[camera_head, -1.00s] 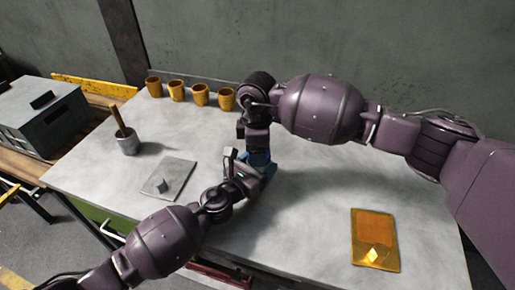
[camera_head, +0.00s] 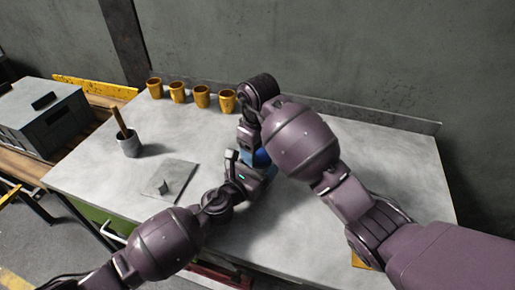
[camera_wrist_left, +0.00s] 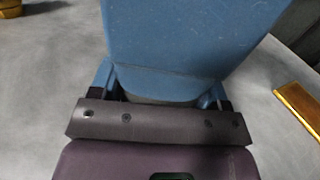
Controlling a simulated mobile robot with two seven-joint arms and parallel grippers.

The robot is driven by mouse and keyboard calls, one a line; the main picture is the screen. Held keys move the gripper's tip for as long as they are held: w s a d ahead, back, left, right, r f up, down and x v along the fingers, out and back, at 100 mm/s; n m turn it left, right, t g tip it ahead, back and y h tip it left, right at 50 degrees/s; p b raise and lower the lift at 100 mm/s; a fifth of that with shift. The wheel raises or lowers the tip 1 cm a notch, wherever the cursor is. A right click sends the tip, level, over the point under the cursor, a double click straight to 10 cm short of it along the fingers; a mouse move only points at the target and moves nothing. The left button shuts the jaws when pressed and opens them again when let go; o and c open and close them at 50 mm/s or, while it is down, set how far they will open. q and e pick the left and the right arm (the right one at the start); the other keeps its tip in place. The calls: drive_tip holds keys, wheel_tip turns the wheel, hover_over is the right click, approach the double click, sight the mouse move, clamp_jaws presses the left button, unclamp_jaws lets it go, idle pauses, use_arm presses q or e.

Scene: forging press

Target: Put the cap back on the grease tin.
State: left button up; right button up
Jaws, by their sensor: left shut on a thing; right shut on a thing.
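The blue grease tin (camera_head: 262,157) stands out from the middle of the bench, mostly hidden by my arms in the head view. It fills the upper middle of the left wrist view (camera_wrist_left: 185,40). My left gripper (camera_wrist_left: 163,88) is shut on the tin, with a finger at each side; in the head view this gripper (camera_head: 250,168) comes in from the lower left. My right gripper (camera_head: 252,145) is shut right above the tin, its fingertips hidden. The cap is not visible; I cannot see whether it touches the tin.
Several yellow cups (camera_head: 201,96) line the back edge. A grey pot with a wooden handle (camera_head: 129,146) and a grey plate (camera_head: 180,172) with a small block lie left. An orange-yellow plate (camera_wrist_left: 300,102), right, is mostly hidden by my right arm in the head view.

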drive_tip(key=shift+a+r, duration=0.1)
drive_tip(key=o, duration=0.9)
drive_tip(key=shift+c, duration=0.5)
